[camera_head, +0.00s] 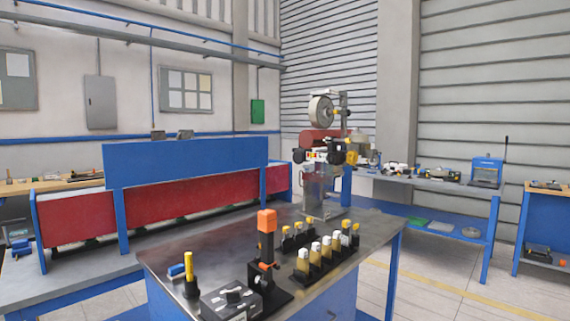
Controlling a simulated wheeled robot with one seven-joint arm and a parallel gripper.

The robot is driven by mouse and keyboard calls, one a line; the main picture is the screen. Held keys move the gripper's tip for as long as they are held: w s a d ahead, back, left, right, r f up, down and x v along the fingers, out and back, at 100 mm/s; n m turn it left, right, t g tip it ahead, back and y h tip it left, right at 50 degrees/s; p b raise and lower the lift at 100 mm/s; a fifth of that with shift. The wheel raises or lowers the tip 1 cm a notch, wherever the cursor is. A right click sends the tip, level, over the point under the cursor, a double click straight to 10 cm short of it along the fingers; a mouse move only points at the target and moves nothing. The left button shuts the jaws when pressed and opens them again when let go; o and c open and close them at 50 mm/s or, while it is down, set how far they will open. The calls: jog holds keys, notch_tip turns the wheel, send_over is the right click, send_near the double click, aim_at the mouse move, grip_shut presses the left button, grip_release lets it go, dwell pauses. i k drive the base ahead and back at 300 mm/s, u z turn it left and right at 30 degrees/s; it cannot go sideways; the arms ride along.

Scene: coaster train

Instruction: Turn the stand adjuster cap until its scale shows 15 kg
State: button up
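A black stand (268,284) stands near the front of the dark metal-topped table (215,242). It holds an upright black tool with an orange block-like top (267,220) and an orange band lower down. The orange top may be the adjuster cap, but I cannot tell for sure. No scale or kg marking is readable at this size. My gripper is not in view.
A yellow-topped post (188,265) and a blue item (176,269) are farther left. Several white- and yellow-capped pieces (326,247) stand in rows to the right. A machine (325,150) rises behind.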

aim_at(352, 156)
jog(key=u, duration=0.1)
jog(key=i, duration=1)
jog(key=z, duration=0.05)
jog(key=k, duration=1)
jog(key=z, duration=0.85)
jog(key=i, duration=2.4)
jog(key=u, duration=0.65)
